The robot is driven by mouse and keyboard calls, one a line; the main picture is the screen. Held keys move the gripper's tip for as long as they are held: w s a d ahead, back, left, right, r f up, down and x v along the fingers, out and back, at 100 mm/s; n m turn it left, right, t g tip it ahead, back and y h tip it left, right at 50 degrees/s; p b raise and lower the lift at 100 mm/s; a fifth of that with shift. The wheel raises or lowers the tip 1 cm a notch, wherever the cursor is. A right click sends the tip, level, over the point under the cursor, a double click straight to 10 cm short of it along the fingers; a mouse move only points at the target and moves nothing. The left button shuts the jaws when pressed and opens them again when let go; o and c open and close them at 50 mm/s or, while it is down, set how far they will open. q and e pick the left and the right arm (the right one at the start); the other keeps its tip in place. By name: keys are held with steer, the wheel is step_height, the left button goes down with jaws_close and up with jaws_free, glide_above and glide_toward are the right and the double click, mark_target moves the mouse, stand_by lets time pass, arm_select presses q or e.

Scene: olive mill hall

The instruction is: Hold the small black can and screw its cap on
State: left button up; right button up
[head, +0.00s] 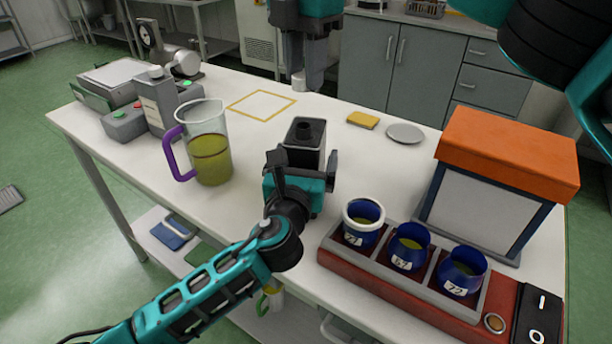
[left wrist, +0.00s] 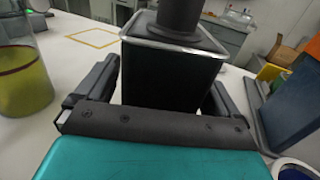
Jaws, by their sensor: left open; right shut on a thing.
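The small black can (head: 306,158) stands upright on the white table, with a dark round neck on top. My left gripper (head: 301,170) is open around it. In the left wrist view the can (left wrist: 170,80) stands between the two fingers of the left gripper (left wrist: 163,92), with narrow gaps at its sides. The can's lower part is hidden by that gripper in the head view. My right gripper (head: 302,80) is above and beyond the can, pointing down. It is shut on a small light grey piece at its fingertips, apparently the cap, mostly hidden.
A jug (head: 209,150) of yellow-green oil with a purple handle stands left of the can. A red rack (head: 385,284) with blue jars is at front right, before an orange-topped machine (head: 510,150). A yellow sponge (head: 362,120) and grey disc (head: 405,133) lie behind. A yellow outlined square (head: 261,105) is empty.

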mark_target(305, 125)
arm_select(q)
steer(key=shift+w+d, duration=0.15)
steer(key=shift+w, duration=0.6)
steer(key=c, duration=1.5)
arm_select(e)
steer(key=shift+f, duration=2.5)
